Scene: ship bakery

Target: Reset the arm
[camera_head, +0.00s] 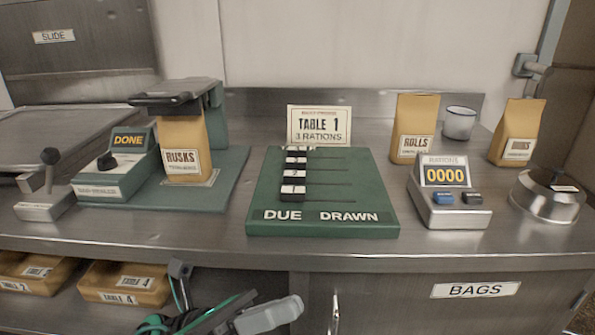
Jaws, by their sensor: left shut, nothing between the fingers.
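My left gripper (290,307) shows at the bottom, left of centre, in front of the counter's front edge and below the counter top. Its fingers are shut and empty, pointing right. It appears to touch nothing. Much of the left arm is cut off by the bottom edge of the picture. My right gripper is not in view.
On the steel counter (225,230) stand a bag sealer (95,188) with a RUSKS bag (185,148), a green DUE/DRAWN board (350,215), a rations counter (446,205), a ROLLS bag (413,125), a mug (459,123) and a steel lidded dish (545,203).

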